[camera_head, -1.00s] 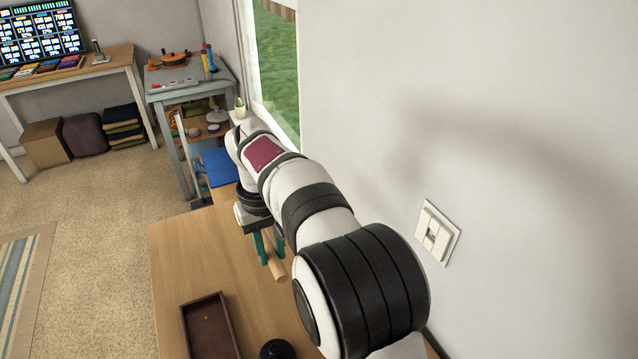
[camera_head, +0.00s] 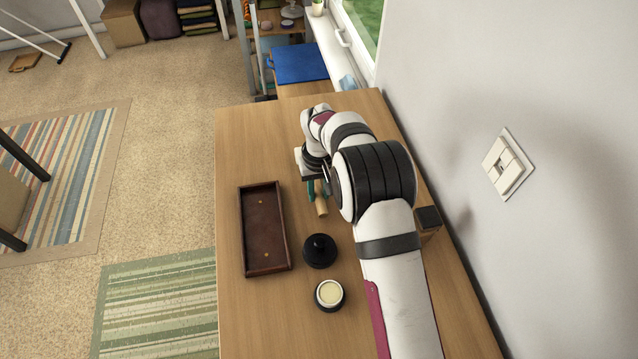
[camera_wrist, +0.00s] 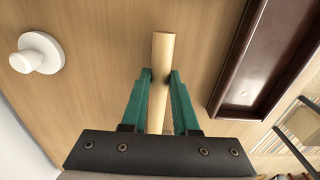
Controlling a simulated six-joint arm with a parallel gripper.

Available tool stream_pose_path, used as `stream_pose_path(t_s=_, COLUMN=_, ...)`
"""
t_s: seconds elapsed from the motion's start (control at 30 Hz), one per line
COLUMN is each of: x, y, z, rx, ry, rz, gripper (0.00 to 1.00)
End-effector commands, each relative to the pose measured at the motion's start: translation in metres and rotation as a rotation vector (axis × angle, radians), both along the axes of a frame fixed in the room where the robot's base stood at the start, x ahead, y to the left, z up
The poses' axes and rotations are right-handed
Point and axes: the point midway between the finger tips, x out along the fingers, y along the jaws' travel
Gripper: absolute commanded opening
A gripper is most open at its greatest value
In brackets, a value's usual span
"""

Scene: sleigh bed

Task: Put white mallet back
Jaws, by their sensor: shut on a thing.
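My gripper (camera_wrist: 160,78) is shut on a pale wooden handle (camera_wrist: 163,46), with one green finger on each side of it. The handle's end sticks out past the fingertips; its other end is hidden by the gripper body, and no mallet head shows. In the head view the gripper (camera_head: 315,188) is over the wooden table, to the right of the brown tray, with the handle end (camera_head: 321,208) just below it. A white disc with a short stub (camera_wrist: 38,52) is at the upper left in the wrist view; I cannot tell whether it is the mallet's.
The brown tray (camera_head: 242,222) is empty on the table (camera_head: 240,130). The wall with a switch (camera_head: 508,163) bounds the right. The table's left edge borders open floor.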

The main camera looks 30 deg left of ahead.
Motion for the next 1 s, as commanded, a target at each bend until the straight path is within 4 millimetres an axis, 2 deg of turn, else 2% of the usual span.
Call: stream_pose_path(t_s=1.0, x=0.0, y=0.0, z=-0.013, rx=0.001, ry=-0.001, rz=0.0, gripper=0.0)
